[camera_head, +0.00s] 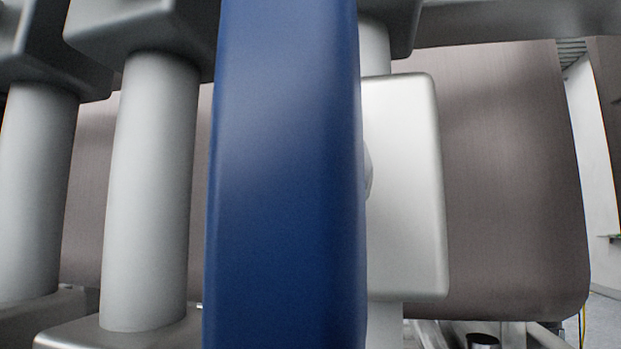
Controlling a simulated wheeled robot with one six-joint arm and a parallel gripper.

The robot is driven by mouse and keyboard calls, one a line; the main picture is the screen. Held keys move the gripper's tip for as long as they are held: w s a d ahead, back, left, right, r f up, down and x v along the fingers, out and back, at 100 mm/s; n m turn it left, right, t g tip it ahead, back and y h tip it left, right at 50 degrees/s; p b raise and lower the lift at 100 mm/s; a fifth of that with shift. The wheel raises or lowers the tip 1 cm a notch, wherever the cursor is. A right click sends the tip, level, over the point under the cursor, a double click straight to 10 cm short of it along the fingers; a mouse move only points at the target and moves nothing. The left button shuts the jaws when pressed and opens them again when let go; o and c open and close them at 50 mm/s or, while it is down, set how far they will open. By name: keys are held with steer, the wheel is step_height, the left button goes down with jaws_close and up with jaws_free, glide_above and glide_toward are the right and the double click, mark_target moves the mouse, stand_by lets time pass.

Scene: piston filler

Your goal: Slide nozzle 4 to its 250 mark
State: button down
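A wide blue upright bar (285,180) fills the middle of the view, very close to the camera and running from top to bottom. I cannot tell whether it is part of my gripper, and no fingertips can be made out. Two light grey nozzle cylinders (150,190) and (38,190) stand upright to its left under grey blocks. A pale metal block (405,190) sits just right of the bar on another upright, partly hidden by the bar. A small rounded knob shows at the bar's right edge. No nozzle number, scale or 250 mark is readable.
A large brownish brushed-metal panel (510,180) stands behind the nozzles. A grey beam (510,18) crosses the top right. Metal parts and a dark round opening (483,341) lie at the bottom right. Open floor (605,320) shows at the far right.

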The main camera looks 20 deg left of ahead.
steer(key=shift+a, duration=0.55)
steer(key=shift+d, duration=0.8)
steer(key=shift+s, duration=0.1)
steer(key=s, duration=0.7)
steer(key=shift+s+d, duration=0.25)
steer(key=shift+s, duration=0.15)
stand_by(0.4)
